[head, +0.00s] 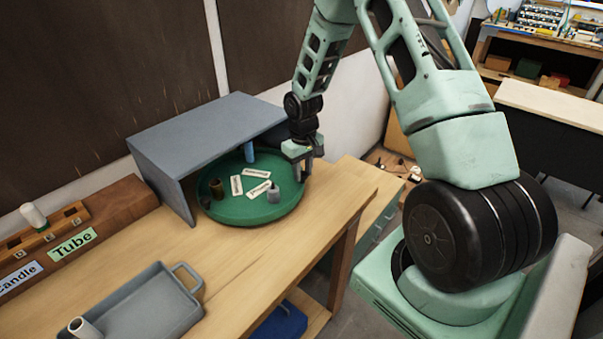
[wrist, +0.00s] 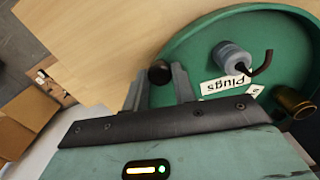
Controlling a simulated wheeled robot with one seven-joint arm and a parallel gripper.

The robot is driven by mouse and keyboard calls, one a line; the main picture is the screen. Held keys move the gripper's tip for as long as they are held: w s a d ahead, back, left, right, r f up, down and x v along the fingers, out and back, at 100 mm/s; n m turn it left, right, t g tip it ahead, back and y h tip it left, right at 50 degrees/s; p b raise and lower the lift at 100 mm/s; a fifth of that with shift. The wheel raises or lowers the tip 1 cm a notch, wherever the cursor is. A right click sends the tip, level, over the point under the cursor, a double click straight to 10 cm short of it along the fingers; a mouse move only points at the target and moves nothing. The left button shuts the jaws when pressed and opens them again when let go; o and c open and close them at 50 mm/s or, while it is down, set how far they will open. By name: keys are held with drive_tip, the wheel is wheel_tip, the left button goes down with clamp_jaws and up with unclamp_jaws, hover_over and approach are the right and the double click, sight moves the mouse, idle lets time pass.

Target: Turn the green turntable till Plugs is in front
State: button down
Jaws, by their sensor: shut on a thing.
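The green turntable (head: 240,212) stands on the wooden bench, its back part under a grey hood. It bears several small things and white labels. The Plugs label (wrist: 226,86) reads upside down in the wrist view, beside a grey cylinder (wrist: 232,56) with a dark hooked piece. That cylinder shows at the front right of the turntable in the head view (head: 273,195). My gripper (head: 299,169) is at the turntable's right edge. In the wrist view its fingers (wrist: 163,84) are shut on a dark round knob (wrist: 159,72) by the rim.
The grey hood (head: 205,125) covers the back of the turntable. A brass cup (wrist: 292,102) and a blue post (head: 249,153) stand on it. A grey tray (head: 150,305) and a wooden rack with Tube (head: 74,244) and Candle labels are at left.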

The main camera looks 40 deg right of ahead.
drive_tip(key=shift+w+d+n, duration=0.3)
drive_tip(key=shift+w, duration=0.05)
drive_tip(key=shift+w+d, duration=0.1)
idle(0.4)
drive_tip(key=c, duration=1.1)
unclamp_jaws()
drive_tip(key=shift+c, duration=0.2)
drive_tip(key=shift+r, duration=0.15)
wheel_tip(320, 180, up, 17)
drive_tip(key=b, duration=0.3)
drive_tip(key=shift+b, duration=0.35)
drive_tip(key=shift+r, duration=0.1)
